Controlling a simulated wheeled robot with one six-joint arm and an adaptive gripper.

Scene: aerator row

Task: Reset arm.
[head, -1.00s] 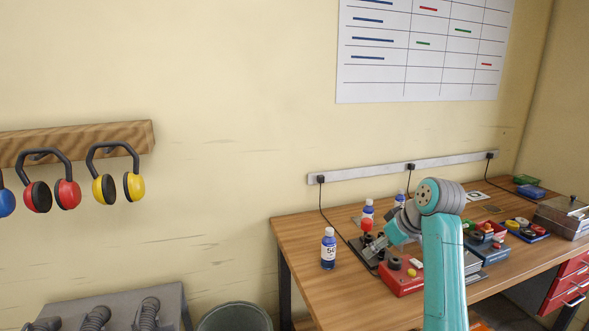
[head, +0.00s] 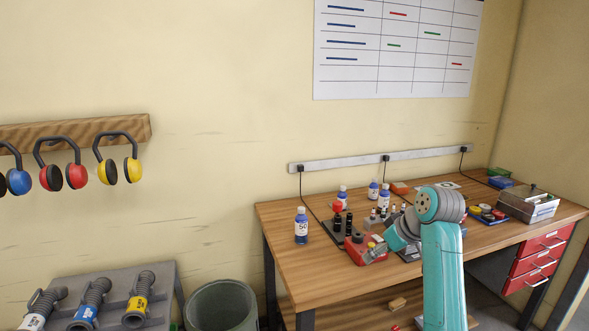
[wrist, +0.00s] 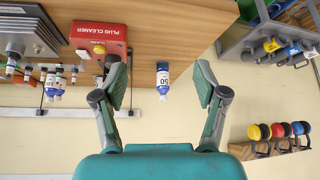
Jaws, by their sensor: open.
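My gripper (wrist: 161,88) shows in the wrist view with its two fingers spread wide apart and nothing between them. Beyond the gap, a small blue bottle (wrist: 162,80) with a white label stands on the wooden bench, apart from both fingers. A red plug cleaner box (wrist: 97,37) lies beyond the left finger. The wrist picture is upside down. In the head view, my teal arm stands in front of the wooden bench (head: 290,240), and the gripper end (head: 374,254) is near the red box (head: 355,249); its fingers are hard to make out there.
Several bottles, including one at the bench's left (head: 301,227), stand on the bench. A grey metal box (head: 528,206) is at the right. A bin (head: 220,306) and a grey hose rack (head: 115,273) stand left of the bench. Ear defenders (head: 120,171) hang on the wall.

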